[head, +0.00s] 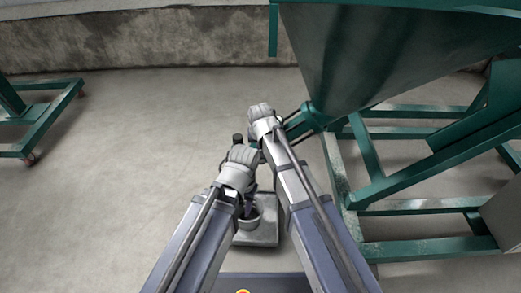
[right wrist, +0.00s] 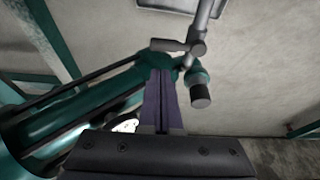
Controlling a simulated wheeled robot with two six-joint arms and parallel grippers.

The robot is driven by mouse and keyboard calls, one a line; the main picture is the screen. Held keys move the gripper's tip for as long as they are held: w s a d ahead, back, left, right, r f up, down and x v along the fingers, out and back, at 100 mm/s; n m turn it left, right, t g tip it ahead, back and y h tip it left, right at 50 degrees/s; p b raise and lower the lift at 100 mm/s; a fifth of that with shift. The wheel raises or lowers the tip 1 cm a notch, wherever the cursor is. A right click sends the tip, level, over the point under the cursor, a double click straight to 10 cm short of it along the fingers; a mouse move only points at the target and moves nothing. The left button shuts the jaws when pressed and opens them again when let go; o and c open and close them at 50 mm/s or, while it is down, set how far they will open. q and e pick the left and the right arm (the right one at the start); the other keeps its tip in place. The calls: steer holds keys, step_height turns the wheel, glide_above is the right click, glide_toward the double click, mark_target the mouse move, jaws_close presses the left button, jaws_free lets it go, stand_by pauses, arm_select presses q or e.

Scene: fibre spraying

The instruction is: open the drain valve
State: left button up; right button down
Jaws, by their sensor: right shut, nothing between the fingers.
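The drain valve (right wrist: 186,47) shows in the right wrist view as a grey metal cross-piece, with a green fitting and a dark-ended grey cylinder beside it. My right gripper (right wrist: 160,73) is shut and empty. Its purple fingers point at the valve, with their tips just below the cross-piece in the picture; I cannot tell whether they touch it. In the head view the right wrist (head: 262,121) is beside the hopper outlet and covers most of the valve. My left wrist (head: 240,163) is just left of it; its fingers are not clear.
The green hopper (head: 375,50) and its frame (head: 420,205) fill the right side. A small grey pot on a tray (head: 258,237) stands on the floor below my arms. A green wheeled stand (head: 55,115) is at left. The floor between is clear.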

arm_select(q)
step_height(320, 180, down, 6)
steer(key=b, duration=0.4)
steer(key=shift+r, duration=0.2)
arm_select(e)
steer(key=x, duration=0.6)
arm_select(q)
steer(key=shift+a, duration=0.1)
arm_select(e)
steer(key=shift+s+r, duration=0.1)
steer(key=shift+s, duration=0.05)
arm_select(q)
steer(key=shift+a, duration=0.3)
arm_select(e)
steer(key=shift+s+d+m, duration=0.1)
steer(key=shift+s+m, duration=0.05)
steer(key=shift+m, duration=0.25)
